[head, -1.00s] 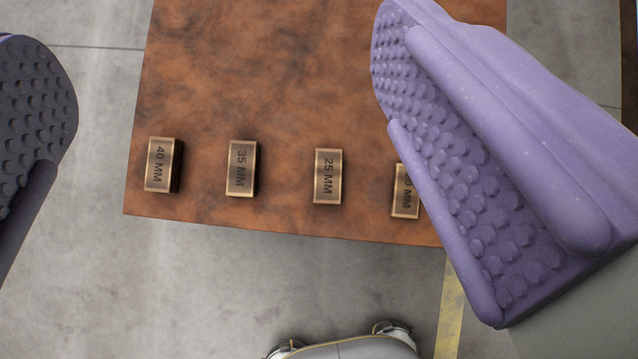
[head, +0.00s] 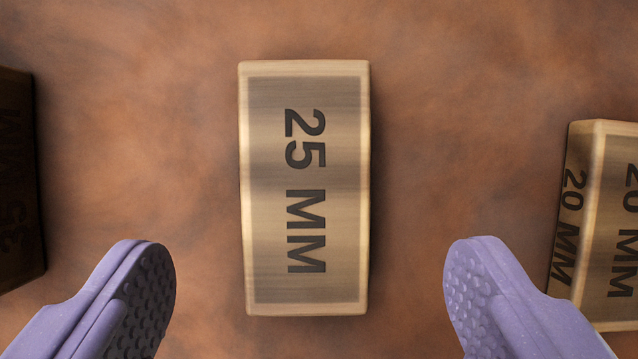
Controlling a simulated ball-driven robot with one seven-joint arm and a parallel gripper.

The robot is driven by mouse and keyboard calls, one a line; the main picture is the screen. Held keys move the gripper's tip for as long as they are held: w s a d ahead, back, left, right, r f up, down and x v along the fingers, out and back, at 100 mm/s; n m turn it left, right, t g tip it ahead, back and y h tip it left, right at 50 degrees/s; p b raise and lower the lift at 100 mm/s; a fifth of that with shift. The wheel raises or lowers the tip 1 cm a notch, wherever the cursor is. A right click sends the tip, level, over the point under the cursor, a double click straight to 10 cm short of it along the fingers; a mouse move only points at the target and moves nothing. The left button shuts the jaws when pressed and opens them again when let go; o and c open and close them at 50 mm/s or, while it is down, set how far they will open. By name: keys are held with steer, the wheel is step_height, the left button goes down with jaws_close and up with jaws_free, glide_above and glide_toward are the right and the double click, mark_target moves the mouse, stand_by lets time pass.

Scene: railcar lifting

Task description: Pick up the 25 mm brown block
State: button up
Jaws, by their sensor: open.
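The brown block marked "25 MM" (head: 305,190) lies on the rust-brown table top in the middle of the head view, its long side running up and down the picture. My gripper (head: 310,295) is open, with one purple, studded finger at the lower left and the other at the lower right. The block's lower part lies between the two fingers in the picture, with a gap on each side. Neither finger appears to touch it. The fingers' height above the table is hard to tell.
A block marked "20 MM" (head: 610,220) stands at the right edge, partly cut off and close to the right finger. A dark block, seemingly "35 MM" (head: 15,185), is cut off at the left edge. The table top (head: 440,110) is bare between the blocks.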

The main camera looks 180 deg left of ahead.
mark_target(307, 193)
steer(key=b+x, duration=0.2)
steer(key=x, duration=0.3)
steer(key=shift+w+f+b, duration=0.15)
steer(key=shift+b, duration=0.15)
steer(key=c, duration=1.2)
